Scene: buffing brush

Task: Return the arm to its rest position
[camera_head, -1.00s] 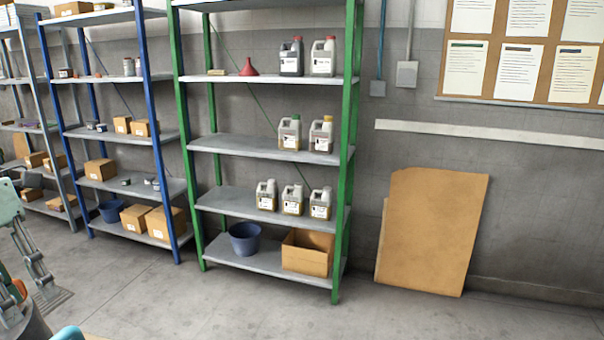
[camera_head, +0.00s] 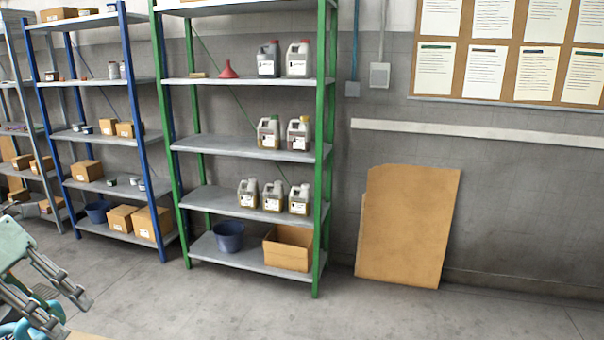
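My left gripper (camera_head: 70,314) is in the lower left corner of the head view, with its pale green arm link coming in from the left edge. Its two grey jointed fingers point down and to the right. They stand apart, with nothing seen between them, so it looks open and empty. Grey floor shows around the fingertips. A blue part shows at the bottom left corner beside the gripper, partly cut off by the frame. My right gripper is not in view.
A green-framed shelf (camera_head: 255,262) holds jugs, a blue bucket (camera_head: 229,237) and an open cardboard box (camera_head: 288,248). A blue-framed shelf (camera_head: 112,188) stands left of it. A brown board (camera_head: 407,225) leans on the wall. The floor (camera_head: 250,310) in front is clear.

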